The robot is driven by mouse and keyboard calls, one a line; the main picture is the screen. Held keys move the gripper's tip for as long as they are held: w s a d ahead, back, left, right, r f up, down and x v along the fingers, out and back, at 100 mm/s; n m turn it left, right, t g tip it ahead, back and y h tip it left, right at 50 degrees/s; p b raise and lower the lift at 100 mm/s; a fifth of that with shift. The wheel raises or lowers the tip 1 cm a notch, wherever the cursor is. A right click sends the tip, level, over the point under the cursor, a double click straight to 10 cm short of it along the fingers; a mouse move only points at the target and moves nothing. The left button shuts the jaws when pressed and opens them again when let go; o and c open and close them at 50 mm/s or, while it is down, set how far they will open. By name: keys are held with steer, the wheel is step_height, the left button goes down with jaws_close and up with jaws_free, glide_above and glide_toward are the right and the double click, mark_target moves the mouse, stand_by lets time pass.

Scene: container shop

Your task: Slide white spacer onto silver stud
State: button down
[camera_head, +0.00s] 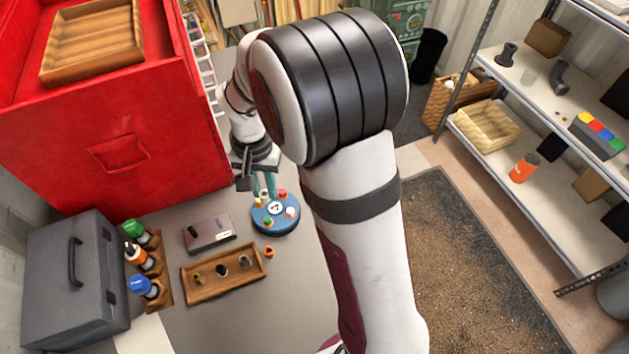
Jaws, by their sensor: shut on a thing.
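My gripper (264,187) has teal fingers that point down over the back edge of a round blue base (263,226). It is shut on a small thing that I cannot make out. A small white piece (291,212), perhaps the white spacer, shows on the base's right side, apart from the fingertips. A wooden tray (226,287) stands in front, to the left of the base. It holds a brass-coloured piece (198,280), a dark piece (221,270) and a pale, silvery piece (245,262), which may be the silver stud.
Red, yellow and green pieces also sit on the base. A small orange ring (269,251) lies beside the tray. A grey-brown box (208,235), a rack of bottles (160,264) and a dark case (72,285) stand to the left. A red cabinet (120,120) rises behind.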

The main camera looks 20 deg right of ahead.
steer(key=w+a, duration=0.1)
steer(key=a, duration=0.2)
steer(key=w+a, duration=0.1)
steer(key=a, duration=0.3)
steer(key=w+a+f, duration=0.1)
steer(key=a, duration=0.3)
steer(key=shift+a, duration=0.1)
steer(key=shift+f, duration=1.65)
steer(key=shift+f, duration=2.05)
steer(key=c, duration=0.7)
jaws_free()
steer(key=shift+o, duration=0.2)
